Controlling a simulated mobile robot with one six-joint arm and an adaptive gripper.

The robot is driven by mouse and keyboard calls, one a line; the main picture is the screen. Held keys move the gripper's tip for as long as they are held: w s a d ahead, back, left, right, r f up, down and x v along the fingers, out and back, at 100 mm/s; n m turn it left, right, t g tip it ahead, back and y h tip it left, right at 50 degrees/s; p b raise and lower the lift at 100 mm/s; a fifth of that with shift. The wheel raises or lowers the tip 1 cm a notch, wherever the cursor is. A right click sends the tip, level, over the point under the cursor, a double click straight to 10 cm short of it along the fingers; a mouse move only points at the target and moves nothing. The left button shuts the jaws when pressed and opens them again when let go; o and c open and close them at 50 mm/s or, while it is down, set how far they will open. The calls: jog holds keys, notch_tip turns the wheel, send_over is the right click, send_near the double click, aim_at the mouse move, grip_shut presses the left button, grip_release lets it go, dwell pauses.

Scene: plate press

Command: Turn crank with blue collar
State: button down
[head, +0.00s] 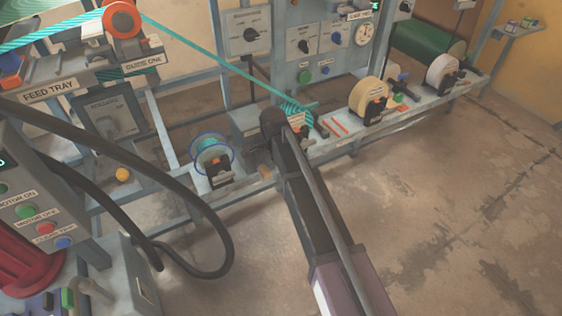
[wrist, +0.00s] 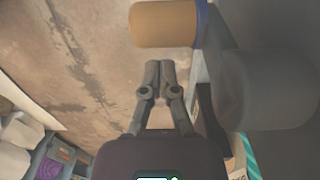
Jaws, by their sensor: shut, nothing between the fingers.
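A tan cylindrical handle with a blue collar (wrist: 165,23) shows at the top of the wrist view, the collar at its right end. My gripper (wrist: 160,68) is shut and empty, its fingertips pointing at the handle with a small gap in the picture. In the head view a small tan handle (head: 265,171) shows just left of my arm at the frame's front rail. My arm hides the rest of the crank and my fingers there. I cannot tell whether the fingers touch the crank.
A large dark grey cylinder (wrist: 268,88) fills the right of the wrist view, close to my fingers. A teal reel with a blue rim (head: 212,152) stands left of my arm. A tan roll (head: 368,97) stands to the right. Floor in front is clear.

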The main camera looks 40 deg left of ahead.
jog(key=shift+s+a, duration=0.1)
jog(key=shift+s, duration=0.25)
jog(key=shift+s+a+f, duration=0.1)
jog(key=shift+s+a, duration=0.05)
jog(key=shift+s, duration=0.1)
dwell(0.3)
